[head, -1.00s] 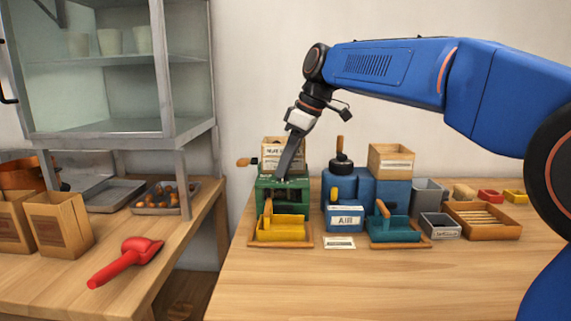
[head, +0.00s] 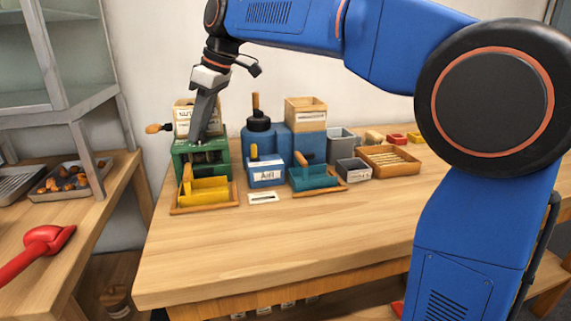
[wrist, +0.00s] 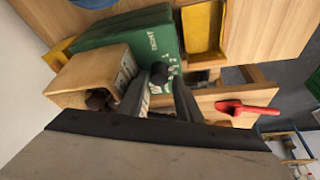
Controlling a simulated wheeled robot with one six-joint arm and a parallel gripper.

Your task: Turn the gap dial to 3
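The green machine (head: 222,158) stands at the back left of the right-hand table, with a wooden hopper box (head: 184,112) on top and a yellow tray (head: 208,190) in front. The wrist view shows the machine's green face (wrist: 130,38) with white lettering and small numerals. A black round knob (wrist: 160,72), seemingly the gap dial, sits beside the numerals; its setting is too small to read. My gripper (head: 197,139) points down at the machine's top. In the wrist view my gripper (wrist: 160,84) has its dark fingers apart, one on each side of the knob; contact cannot be told.
A blue machine (head: 308,146) with a black-topped handle stands right of the green one, with a teal tray (head: 314,181) in front. Grey bins and a wooden slatted tray (head: 418,161) lie further right. A red scoop (head: 45,243) lies on the left table. The table's front is clear.

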